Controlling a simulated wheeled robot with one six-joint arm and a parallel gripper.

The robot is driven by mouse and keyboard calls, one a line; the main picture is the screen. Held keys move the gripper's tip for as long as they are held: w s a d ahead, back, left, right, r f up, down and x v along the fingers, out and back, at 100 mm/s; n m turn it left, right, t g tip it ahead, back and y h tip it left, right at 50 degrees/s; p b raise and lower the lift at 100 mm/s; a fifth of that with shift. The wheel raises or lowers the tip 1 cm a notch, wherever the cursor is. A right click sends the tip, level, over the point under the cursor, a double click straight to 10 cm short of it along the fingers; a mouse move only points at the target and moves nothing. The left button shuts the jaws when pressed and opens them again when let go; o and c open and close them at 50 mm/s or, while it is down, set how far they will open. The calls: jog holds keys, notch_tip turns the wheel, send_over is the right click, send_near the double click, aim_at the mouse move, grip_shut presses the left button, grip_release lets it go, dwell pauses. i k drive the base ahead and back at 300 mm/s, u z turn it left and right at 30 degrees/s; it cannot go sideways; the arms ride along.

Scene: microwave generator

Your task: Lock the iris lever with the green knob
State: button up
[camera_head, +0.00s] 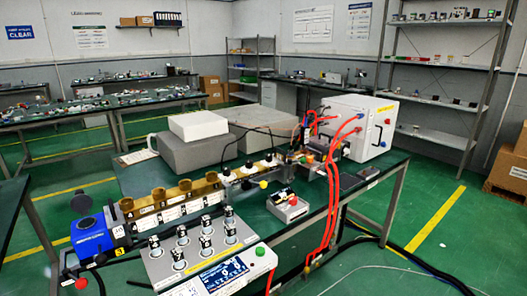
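The microwave bench apparatus runs along the green table (290,231), with a brass waveguide section (172,193) at the left and a paler section (240,172) further back. At its far end is a cluster of small parts (312,158) with bits of red, orange and green. A greenish spot there may be the green knob, but it is too small to be sure, and I cannot make out the iris lever or its position. My gripper is not in view.
A white cabinet (355,125) with red cables (333,205) stands at the table's far right. A small grey box (288,207) sits near the front edge. A blue unit (90,235) is at lower left. Grey boxes (190,150) stand behind. The floor at right is mostly open.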

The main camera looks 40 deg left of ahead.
aim_at(303, 160)
jog(key=u, duration=0.7)
jog(key=i, duration=1)
jog(key=u, duration=0.65)
